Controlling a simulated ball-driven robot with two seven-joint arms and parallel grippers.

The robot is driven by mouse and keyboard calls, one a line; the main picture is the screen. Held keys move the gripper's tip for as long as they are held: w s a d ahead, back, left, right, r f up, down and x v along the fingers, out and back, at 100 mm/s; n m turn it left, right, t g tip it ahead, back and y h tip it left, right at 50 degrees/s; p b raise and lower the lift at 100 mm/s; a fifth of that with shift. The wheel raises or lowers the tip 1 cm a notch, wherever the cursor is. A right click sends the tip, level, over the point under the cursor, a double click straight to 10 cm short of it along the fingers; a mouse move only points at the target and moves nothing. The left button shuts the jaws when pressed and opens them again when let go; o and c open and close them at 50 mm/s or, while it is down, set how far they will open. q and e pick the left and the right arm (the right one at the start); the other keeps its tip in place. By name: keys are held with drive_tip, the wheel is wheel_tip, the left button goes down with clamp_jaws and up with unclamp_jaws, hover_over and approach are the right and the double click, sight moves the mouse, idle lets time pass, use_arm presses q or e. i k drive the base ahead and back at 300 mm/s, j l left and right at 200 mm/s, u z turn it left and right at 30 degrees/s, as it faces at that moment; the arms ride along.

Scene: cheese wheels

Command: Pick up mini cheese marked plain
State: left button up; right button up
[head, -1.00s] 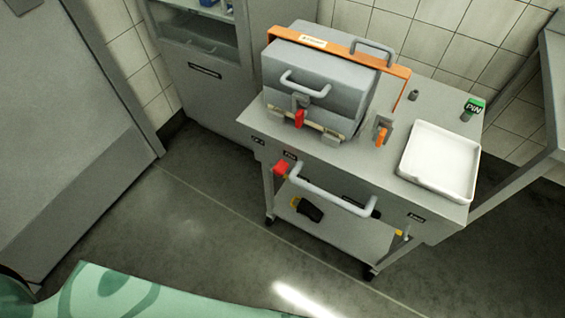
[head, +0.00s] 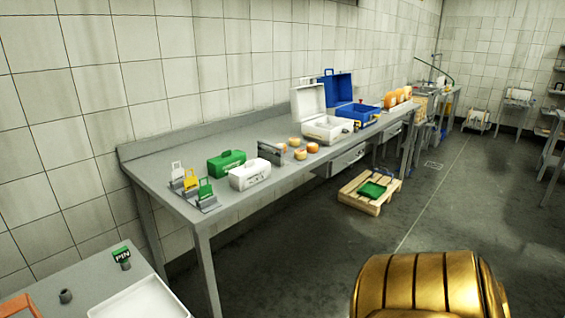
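Several small round orange-yellow cheeses, one at the front (head: 300,154) and one to its right (head: 313,148), sit near the middle of the long steel table (head: 232,202). Another, paler one (head: 295,142) sits just behind them. They are far off and small, and I cannot read any marking on them, so I cannot tell which is plain. A dark grey holder (head: 271,153) stands just left of them. Neither of my grippers is in view.
On the table are a green case (head: 226,164), a white case (head: 249,174), an open white case (head: 327,130) and an open blue case (head: 357,112). A wooden pallet (head: 352,197) lies on the floor. A white tray (head: 140,302) is at lower left. Floor before the table is open.

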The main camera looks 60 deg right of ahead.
sight(299, 154)
drive_tip(key=z, duration=2.15)
drive_tip(key=i+l+u, duration=0.3)
drive_tip(key=i+l, duration=0.3)
drive_tip(key=i+l+u, duration=0.3)
drive_tip(key=i+l, duration=0.45)
drive_tip(key=l, duration=0.1)
